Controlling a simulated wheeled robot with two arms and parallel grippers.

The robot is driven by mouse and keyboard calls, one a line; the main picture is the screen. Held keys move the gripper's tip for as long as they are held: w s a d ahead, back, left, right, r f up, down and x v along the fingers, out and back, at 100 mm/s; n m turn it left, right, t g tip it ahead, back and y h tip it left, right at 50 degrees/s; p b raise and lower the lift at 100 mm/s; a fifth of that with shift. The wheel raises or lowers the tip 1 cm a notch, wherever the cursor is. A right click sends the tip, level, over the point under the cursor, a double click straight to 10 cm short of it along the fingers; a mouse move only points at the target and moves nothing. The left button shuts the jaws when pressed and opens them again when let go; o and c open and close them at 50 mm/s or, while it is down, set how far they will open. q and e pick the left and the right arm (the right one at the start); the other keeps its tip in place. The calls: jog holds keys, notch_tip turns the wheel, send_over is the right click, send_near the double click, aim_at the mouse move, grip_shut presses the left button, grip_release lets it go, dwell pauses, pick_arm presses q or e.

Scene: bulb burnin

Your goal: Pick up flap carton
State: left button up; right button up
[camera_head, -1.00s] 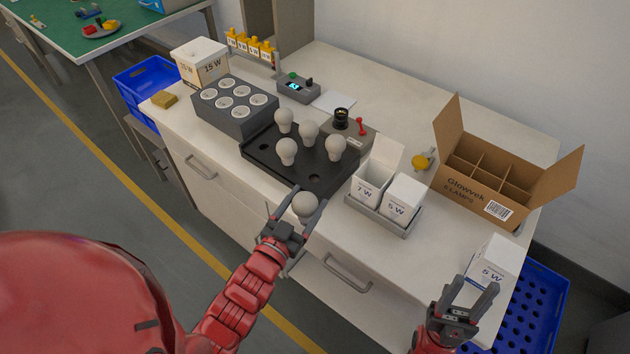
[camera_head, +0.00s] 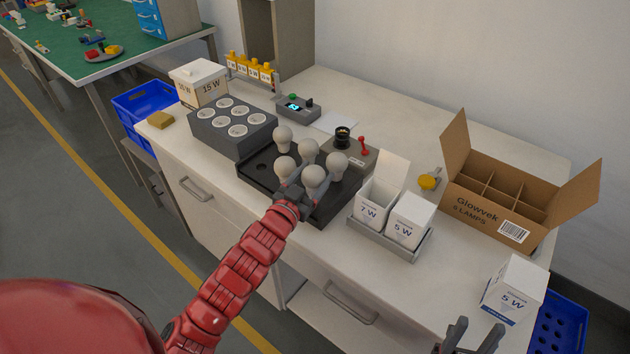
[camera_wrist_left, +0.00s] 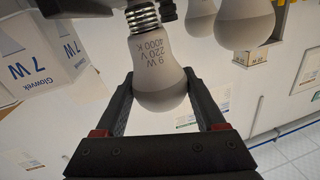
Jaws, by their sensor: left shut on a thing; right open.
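A white 7 W carton with its flap raised (camera_head: 370,207) stands in a grey holder (camera_head: 390,247) on the bench. It also shows in the left wrist view (camera_wrist_left: 38,65). A white 5 W carton (camera_head: 409,222) stands beside it. Another 5 W carton (camera_head: 514,290) stands alone at the bench's right end. My left gripper (camera_head: 309,184) is shut on a bulb (camera_head: 314,177) over the black tray. The left wrist view shows this bulb (camera_wrist_left: 158,75) marked 9 W between the fingers. My right gripper (camera_head: 474,338) is open, partly cut off at the bottom edge.
The black tray (camera_head: 262,180) holds several other bulbs. A brown Glowvek box (camera_head: 475,215) with open flaps and dividers stands at right.

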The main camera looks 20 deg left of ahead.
pick_arm(q)
jog(key=shift+w+a+f+p, duration=0.1)
jog(key=shift+w+f+p, duration=0.15)
jog(key=shift+w+f, duration=0.25)
jog(key=shift+w+a+f+p, duration=0.1)
jog(key=shift+w+f+p, duration=0.15)
jog(key=shift+f, duration=0.45)
jog(key=shift+d+f, duration=0.1)
jog(key=shift+f, duration=0.3)
jog(key=shift+f, duration=0.1)
jog(key=shift+f, duration=0.2)
jog(key=o, duration=1.3)
jog(key=shift+r, duration=0.1)
